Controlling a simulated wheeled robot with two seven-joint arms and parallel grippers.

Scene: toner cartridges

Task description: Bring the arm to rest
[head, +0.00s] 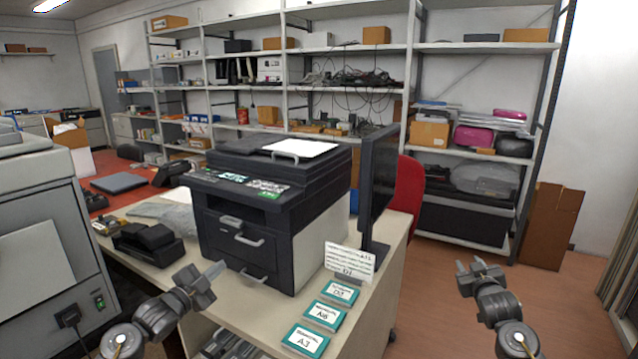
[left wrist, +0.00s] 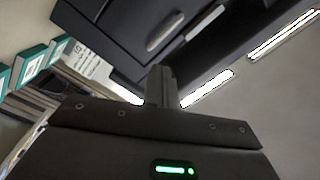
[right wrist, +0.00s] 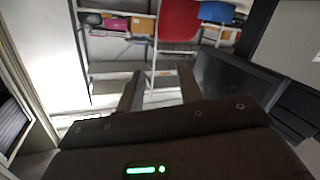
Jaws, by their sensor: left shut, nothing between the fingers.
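My left gripper (head: 214,270) is over the desk's front edge, in front of the printer (head: 270,205). Its fingers are together and empty, and they also show closed in the left wrist view (left wrist: 162,86). My right gripper (head: 469,266) is over the open floor to the right of the desk. Its two fingers stand apart in the right wrist view (right wrist: 160,88), with nothing between them.
Several teal-edged boxes (head: 325,315) and a white sign (head: 349,262) stand on the desk's right front. A monitor (head: 378,185) is beside the printer. A grey machine (head: 45,240) stands at left. Shelves (head: 480,100) line the back wall. Brown floor (head: 570,290) at right is clear.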

